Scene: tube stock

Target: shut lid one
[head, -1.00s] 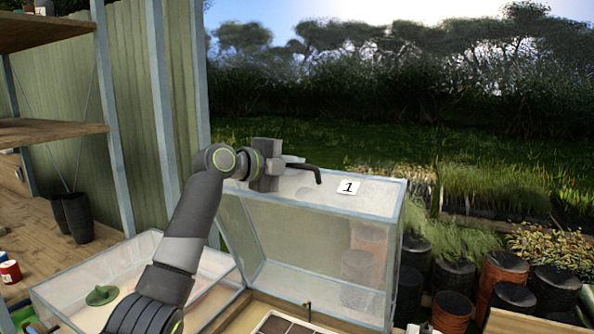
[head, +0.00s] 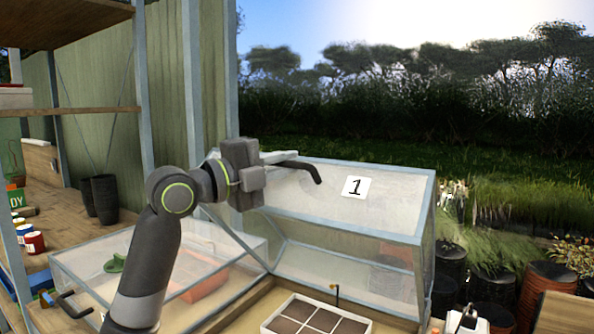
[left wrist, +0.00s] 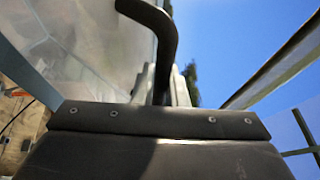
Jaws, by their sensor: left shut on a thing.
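Lid one (head: 390,205) is a clear framed cover with a white "1" label (head: 355,187). It stands raised and tilted over its wooden-edged box, and a gap shows beneath it. My left gripper (head: 285,160) is shut on the lid's dark bent handle (head: 303,169) at the upper left of the labelled panel. In the left wrist view the same handle (left wrist: 160,35) rises from between the fingers, which are largely hidden behind the gripper body.
A white seed tray (head: 318,318) sits below the raised lid. A second clear cover (head: 85,262) lies to the left, with a green item and an orange item seen through it. Shelves stand far left. A small white and grey thing (head: 466,321) shows at the bottom right, unclear.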

